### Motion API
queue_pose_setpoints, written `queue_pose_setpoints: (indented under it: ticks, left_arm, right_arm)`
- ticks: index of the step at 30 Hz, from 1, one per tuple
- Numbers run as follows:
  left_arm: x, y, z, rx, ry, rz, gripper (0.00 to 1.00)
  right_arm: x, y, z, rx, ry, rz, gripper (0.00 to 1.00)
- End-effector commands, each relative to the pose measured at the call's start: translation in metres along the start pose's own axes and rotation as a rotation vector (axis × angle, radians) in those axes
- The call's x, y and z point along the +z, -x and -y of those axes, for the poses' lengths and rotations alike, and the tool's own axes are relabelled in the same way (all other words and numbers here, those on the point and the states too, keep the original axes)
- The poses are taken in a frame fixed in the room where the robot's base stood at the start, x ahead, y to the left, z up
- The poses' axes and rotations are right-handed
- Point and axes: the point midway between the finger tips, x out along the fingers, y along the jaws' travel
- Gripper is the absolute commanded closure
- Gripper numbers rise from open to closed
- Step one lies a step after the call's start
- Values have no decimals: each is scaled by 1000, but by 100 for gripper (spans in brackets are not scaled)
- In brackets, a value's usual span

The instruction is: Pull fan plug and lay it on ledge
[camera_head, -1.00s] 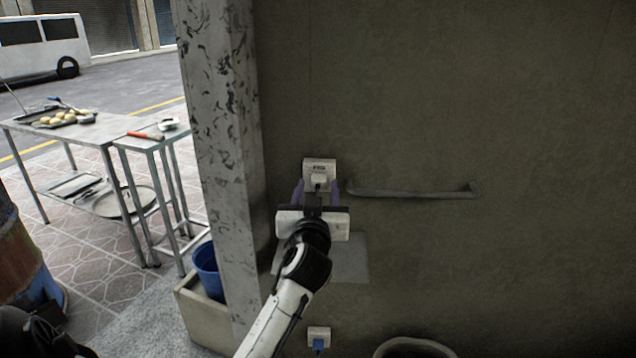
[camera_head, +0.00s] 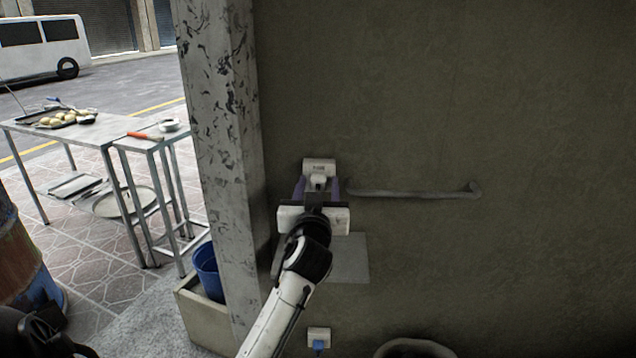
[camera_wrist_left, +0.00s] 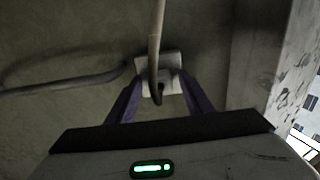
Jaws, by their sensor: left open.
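A white wall socket (camera_head: 319,165) holds a small pale plug (camera_head: 318,182). The socket plate also shows in the left wrist view (camera_wrist_left: 170,63), where a pale cord (camera_wrist_left: 156,35) runs from the top of the picture to the dark end at the plug. My left gripper (camera_head: 317,187) is open, with one purple finger on each side of the plug. I cannot tell whether the fingers touch it. A flat grey ledge (camera_head: 353,258) shows on the wall below, partly hidden by my left gripper and arm. My right gripper is not in view.
A grey bar (camera_head: 415,193) runs along the wall to the right of the socket. A lower socket (camera_head: 319,331) holds a blue plug (camera_head: 318,345). A speckled pillar (camera_head: 222,150) stands close at the left, with a blue bucket (camera_head: 206,272) beyond it.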

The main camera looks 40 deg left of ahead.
Motion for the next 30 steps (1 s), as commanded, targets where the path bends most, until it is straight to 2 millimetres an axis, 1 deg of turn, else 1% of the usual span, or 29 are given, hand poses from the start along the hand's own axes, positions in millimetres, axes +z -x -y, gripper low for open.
queue_pose_setpoints:
  ticks: [14,17,21,22,23,30]
  left_arm:
    - [0,0,0,0,0,0,53]
    - [0,0,0,0,0,0,68]
    - [0,0,0,0,0,0,92]
    - [0,0,0,0,-1,0,97]
    - [0,0,0,0,-1,0,100]
    - [0,4,0,1,0,0,100]
  right_arm:
    - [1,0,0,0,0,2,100]
    - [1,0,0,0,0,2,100]
    - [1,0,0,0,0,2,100]
    - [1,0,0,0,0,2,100]
    - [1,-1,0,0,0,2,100]
    - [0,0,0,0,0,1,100]
